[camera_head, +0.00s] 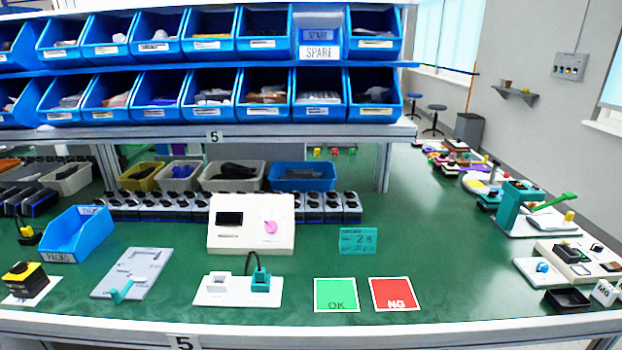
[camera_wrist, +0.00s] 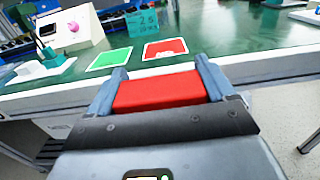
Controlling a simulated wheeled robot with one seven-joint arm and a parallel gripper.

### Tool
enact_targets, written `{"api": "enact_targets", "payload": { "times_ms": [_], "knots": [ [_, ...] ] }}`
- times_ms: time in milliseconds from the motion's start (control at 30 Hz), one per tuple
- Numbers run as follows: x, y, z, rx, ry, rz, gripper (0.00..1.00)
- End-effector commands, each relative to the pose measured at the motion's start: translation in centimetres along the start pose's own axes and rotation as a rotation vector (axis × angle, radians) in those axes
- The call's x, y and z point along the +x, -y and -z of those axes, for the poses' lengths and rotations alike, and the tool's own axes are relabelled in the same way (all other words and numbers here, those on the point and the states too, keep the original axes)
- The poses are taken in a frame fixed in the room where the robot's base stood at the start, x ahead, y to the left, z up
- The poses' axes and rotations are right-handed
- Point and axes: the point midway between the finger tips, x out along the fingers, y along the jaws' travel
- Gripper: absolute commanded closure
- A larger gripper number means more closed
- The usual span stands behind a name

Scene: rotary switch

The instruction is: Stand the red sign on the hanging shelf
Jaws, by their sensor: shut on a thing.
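In the wrist view, my gripper (camera_wrist: 163,84) is shut on a red sign (camera_wrist: 158,92), a red block-like piece lying between its two grey-blue fingers. Its far side and any lettering on it are hidden. My gripper is in front of the table edge, with the tabletop beyond it. My gripper does not show in the head view. A shelf with a pale front edge (camera_head: 300,134) spans above the back of the green table and carries rows of blue bins. A smaller grey shelf (camera_head: 515,93) is fixed to the wall at the far right.
A green OK card (camera_head: 336,294) and a red NG card (camera_head: 394,293) lie flat near the table's front edge. A white box with a pink knob (camera_head: 271,227) stands behind them. Green tabletop (camera_head: 440,260) is clear to the right of the cards.

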Motion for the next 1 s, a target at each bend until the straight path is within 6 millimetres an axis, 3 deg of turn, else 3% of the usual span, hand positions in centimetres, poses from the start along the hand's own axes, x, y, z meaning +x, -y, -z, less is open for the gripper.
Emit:
{"api": "enact_targets", "payload": {
  "times_ms": [400,1000],
  "knots": [
    [-4.9,0.1,5.8,-0.001,-0.005,-0.002,0.54],
    [-5.3,0.3,6.1,0.0,0.0,0.001,0.54]
  ]
}}
